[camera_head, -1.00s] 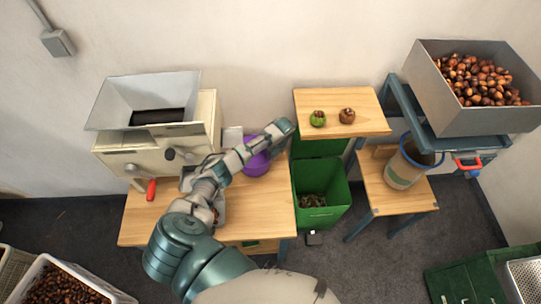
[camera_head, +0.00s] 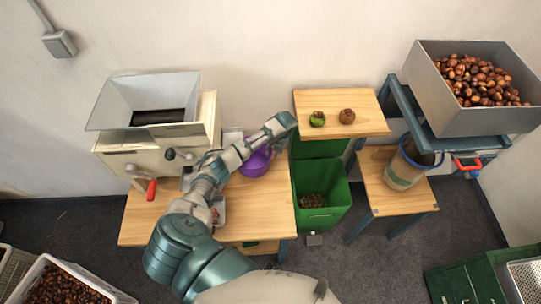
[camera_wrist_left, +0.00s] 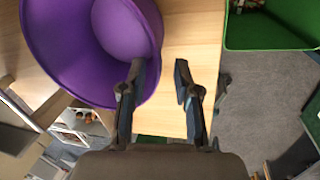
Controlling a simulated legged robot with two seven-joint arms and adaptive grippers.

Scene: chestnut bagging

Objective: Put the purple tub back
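The purple tub (camera_head: 256,165) stands at the right part of the left wooden table, partly hidden by my left forearm in the head view. In the left wrist view the tub (camera_wrist_left: 62,62) fills the upper left, with its inside showing. My left gripper (camera_wrist_left: 158,78) is at the tub's right rim. Its two fingers are apart, one over the tub and the other beyond the rim over bare wood. I cannot tell whether either finger touches the tub. My right gripper is not in view.
A machine with a metal hopper (camera_head: 150,103) stands left of the tub. A green bin (camera_head: 322,212) is right of the table (camera_head: 150,222). A small raised wooden shelf (camera_head: 375,122) holds a green thing and a brown thing. A bucket (camera_head: 402,170) stands farther right.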

